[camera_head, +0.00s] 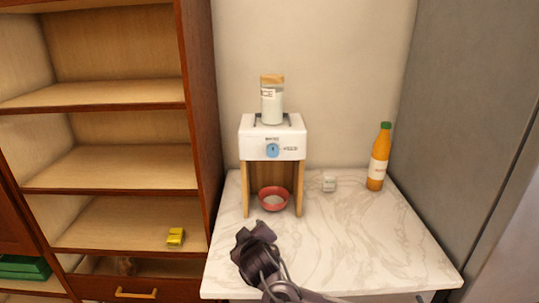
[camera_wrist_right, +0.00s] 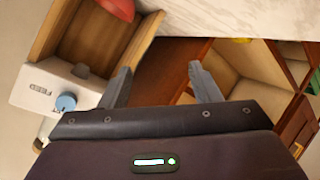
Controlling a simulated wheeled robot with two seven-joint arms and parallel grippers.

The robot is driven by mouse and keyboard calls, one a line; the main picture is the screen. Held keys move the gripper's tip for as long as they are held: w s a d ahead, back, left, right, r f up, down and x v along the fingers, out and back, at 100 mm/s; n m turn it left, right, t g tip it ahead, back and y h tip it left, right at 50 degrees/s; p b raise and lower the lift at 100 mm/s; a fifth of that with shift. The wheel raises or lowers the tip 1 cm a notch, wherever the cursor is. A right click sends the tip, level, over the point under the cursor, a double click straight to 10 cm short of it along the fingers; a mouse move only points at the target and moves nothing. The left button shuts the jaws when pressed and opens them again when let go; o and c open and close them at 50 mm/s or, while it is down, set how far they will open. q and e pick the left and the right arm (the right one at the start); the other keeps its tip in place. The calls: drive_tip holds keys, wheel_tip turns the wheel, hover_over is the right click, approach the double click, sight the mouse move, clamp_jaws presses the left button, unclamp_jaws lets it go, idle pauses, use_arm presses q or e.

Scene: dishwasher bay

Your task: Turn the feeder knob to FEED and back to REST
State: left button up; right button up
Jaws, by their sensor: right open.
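The feeder (camera_head: 256,133) is a white box on wooden legs, standing on the counter with a jar (camera_head: 271,105) on top. Its blue knob (camera_head: 272,150) is on the front face, with small labels above it and to its right. A red bowl (camera_head: 274,198) sits under the feeder. My right gripper (camera_head: 250,234) is in front of and below the feeder, apart from the knob. In the right wrist view its two fingers (camera_wrist_right: 160,84) are spread with nothing between them, and the knob (camera_wrist_right: 66,103) shows left of them. My left gripper is in neither view.
A wooden shelf unit (camera_head: 110,165) with a yellow item (camera_head: 176,237) is on the left. A grey panel closes the right side. The counter's front right is clear.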

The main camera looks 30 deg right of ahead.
sight(272, 153)
drive_tip(key=w+d+r+t+h, duration=0.2)
drive_tip(key=d+r, duration=0.3)
drive_tip(key=r, duration=0.2)
drive_tip(key=w+d+r+t+h, duration=0.1)
drive_tip(key=w+d+r+h, duration=0.2)
drive_tip(key=d+r, duration=0.35)
drive_tip(key=shift+m, duration=0.4)
drive_tip(key=w+p, duration=0.1)
drive_tip(key=w, duration=0.1)
drive_tip(key=w+d+r+p, duration=0.1)
drive_tip(key=w+d+p, duration=0.1)
drive_tip(key=w, duration=0.1)
drive_tip(key=shift+w+d+r+p, duration=0.1)
drive_tip(key=shift+w+r+p, duration=0.1)
drive_tip(key=shift+w+p, duration=0.15)
drive_tip(key=shift+w+d+f, duration=0.1)
drive_tip(key=shift+w+d, duration=0.1)
drive_tip(key=shift+w, duration=0.1)
drive_tip(key=c, duration=1)
drive_tip(key=shift+f, duration=0.1)
